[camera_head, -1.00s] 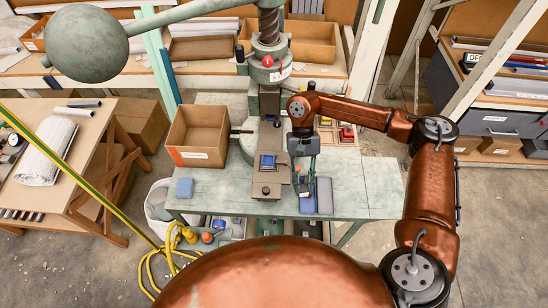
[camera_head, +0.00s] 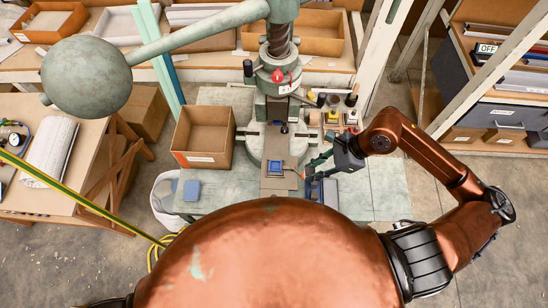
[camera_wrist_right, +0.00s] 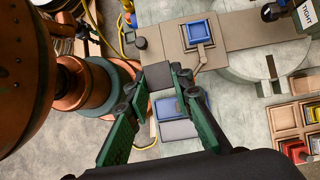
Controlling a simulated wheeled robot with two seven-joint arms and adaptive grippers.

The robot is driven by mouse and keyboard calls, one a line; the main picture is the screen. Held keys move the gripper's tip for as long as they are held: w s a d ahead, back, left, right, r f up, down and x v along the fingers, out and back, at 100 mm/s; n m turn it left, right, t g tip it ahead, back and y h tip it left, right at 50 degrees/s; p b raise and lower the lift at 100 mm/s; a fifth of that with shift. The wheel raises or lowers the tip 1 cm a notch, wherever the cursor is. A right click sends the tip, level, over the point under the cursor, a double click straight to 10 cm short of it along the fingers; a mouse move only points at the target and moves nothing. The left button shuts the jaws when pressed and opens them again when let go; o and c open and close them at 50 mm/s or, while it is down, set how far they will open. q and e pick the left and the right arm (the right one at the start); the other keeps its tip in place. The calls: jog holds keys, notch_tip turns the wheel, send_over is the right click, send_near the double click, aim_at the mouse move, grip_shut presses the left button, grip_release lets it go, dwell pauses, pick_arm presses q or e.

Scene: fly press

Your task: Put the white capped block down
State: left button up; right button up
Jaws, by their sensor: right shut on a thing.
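My right gripper (camera_head: 306,174) reaches in from the right, low beside the press's brown bed plate (camera_head: 272,150). In the right wrist view its green fingers (camera_wrist_right: 160,78) are shut on a small block (camera_wrist_right: 160,74), whose visible face looks grey. I cannot make out a white cap. The held block appears at the edge of the bed plate; whether it touches anything is unclear. A blue-topped block (camera_head: 277,165) sits on the plate and also shows in the right wrist view (camera_wrist_right: 199,31). My left gripper is out of view.
A blue piece (camera_wrist_right: 182,107) and a grey pad (camera_wrist_right: 179,130) lie below the fingers in the wrist view. An open cardboard box (camera_head: 203,138) stands left of the press.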

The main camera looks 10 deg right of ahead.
jog(key=shift+w+r+m, duration=0.15)
jog(key=shift+w+m, duration=0.05)
jog(key=shift+m, duration=0.1)
jog(key=w+a+f+p, duration=0.1)
jog(key=w+a+f, duration=0.1)
jog(key=w+f, duration=0.1)
jog(key=w+a+f+p, duration=0.2)
jog(key=w+a, duration=0.1)
jog(key=w+a+f+p, duration=0.1)
jog(key=w+a+f, duration=0.1)
jog(key=w+f, duration=0.1)
jog(key=shift+w+a+f, duration=0.35)
jog(key=shift+w, duration=0.25)
jog(key=shift+w+a+f+p, duration=0.3)
jog(key=shift+f+p, duration=0.05)
jog(key=shift+f, duration=0.2)
notch_tip(320, 180, down, 3)
jog(key=shift+r+p, duration=0.1)
jog(key=shift+p, duration=0.6)
jog(key=shift+f, duration=0.2)
jog(key=shift+w, duration=0.1)
